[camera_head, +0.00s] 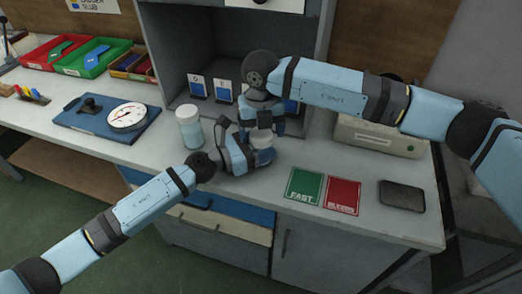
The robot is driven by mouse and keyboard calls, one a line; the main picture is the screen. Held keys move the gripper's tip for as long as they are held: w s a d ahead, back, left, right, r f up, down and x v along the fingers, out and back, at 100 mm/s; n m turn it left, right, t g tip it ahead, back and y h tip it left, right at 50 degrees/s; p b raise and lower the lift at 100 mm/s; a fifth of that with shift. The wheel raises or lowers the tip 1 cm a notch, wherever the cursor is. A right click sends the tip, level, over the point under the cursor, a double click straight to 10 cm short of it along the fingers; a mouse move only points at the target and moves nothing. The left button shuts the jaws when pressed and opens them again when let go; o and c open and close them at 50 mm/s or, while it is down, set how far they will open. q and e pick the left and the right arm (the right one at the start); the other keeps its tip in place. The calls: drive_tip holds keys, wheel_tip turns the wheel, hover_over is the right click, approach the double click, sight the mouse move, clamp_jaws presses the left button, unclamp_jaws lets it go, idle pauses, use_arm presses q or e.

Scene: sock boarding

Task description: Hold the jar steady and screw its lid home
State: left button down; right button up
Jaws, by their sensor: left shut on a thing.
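A pale jar (264,157) stands low over the bench, near its front edge, and its lower part is partly hidden by my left gripper. My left gripper (250,155) comes in from the left and is shut on the jar's side. A white lid (260,137) shows at the top of the jar; I cannot tell how well it is seated. My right gripper (262,129) points down from above, with its fingertips at the lid. I cannot tell whether those fingers touch the lid or stand apart from it.
A second jar (190,128) with a white lid stands to the left. A blue board with a round dial (127,117) lies further left. Green (304,186) and red (343,195) cards and a dark pad (402,196) lie right. A beige box (380,136) stands behind.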

drive_tip(key=shift+r, duration=2.3)
drive_tip(key=shift+c, duration=0.4)
drive_tip(key=n, duration=0.3)
drive_tip(key=shift+r+n, duration=0.3)
drive_tip(key=n, duration=0.4)
drive_tip(key=shift+r, duration=0.4)
drive_tip(key=n, duration=0.4)
drive_tip(key=shift+r+n, duration=0.3)
drive_tip(key=shift+r, duration=0.05)
drive_tip(key=n, duration=0.4)
drive_tip(key=shift+r+n, duration=0.3)
drive_tip(key=shift+r, duration=0.1)
drive_tip(key=shift+f, duration=0.1)
